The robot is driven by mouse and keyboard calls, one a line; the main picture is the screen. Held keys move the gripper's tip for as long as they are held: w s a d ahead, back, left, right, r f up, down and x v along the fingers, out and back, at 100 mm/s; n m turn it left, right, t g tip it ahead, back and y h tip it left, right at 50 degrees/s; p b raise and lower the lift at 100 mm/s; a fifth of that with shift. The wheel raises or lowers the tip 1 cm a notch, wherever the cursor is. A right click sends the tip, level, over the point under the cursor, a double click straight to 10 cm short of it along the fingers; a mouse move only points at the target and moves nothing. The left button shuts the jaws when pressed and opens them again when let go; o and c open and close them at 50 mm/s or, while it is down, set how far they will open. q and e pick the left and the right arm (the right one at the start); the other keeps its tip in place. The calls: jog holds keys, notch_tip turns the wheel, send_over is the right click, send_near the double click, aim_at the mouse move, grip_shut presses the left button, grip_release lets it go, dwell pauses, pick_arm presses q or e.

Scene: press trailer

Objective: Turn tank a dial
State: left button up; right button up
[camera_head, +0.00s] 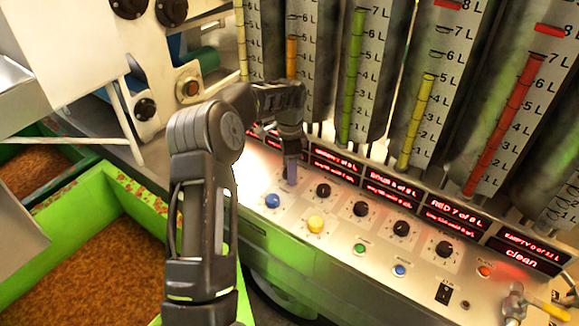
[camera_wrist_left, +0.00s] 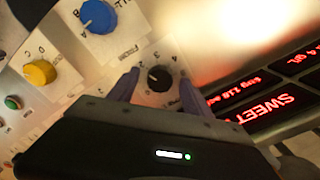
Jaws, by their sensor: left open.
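The control panel (camera_head: 300,228) carries a row of black dials, among them one (camera_head: 323,190) just right of my left gripper (camera_head: 291,172). In the left wrist view a black dial (camera_wrist_left: 160,78) with a pale pointer mark lies between the two fingers of my left gripper (camera_wrist_left: 158,84). The fingers are open on either side of it; I cannot tell whether they touch it. In the head view this dial is hidden behind the gripper. No letter for tank a can be read. My right gripper is not in view.
A blue knob (camera_head: 272,200) and yellow knob (camera_head: 316,224) sit close by on the panel. Red-lettered displays (camera_head: 335,161) and upright gauge tubes (camera_head: 352,75) stand behind the dials. A green crate (camera_head: 120,190) of brown material is at left.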

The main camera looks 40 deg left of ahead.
pick_arm(q)
jog(key=shift+c, duration=0.5)
grip_shut()
jog(key=shift+n, duration=0.5)
jog(key=n+b, duration=0.1)
jog(key=n, duration=0.2)
jog(key=shift+n+b, duration=0.6)
jog(key=shift+n, duration=1.9)
jog(key=shift+o, duration=0.5)
grip_release()
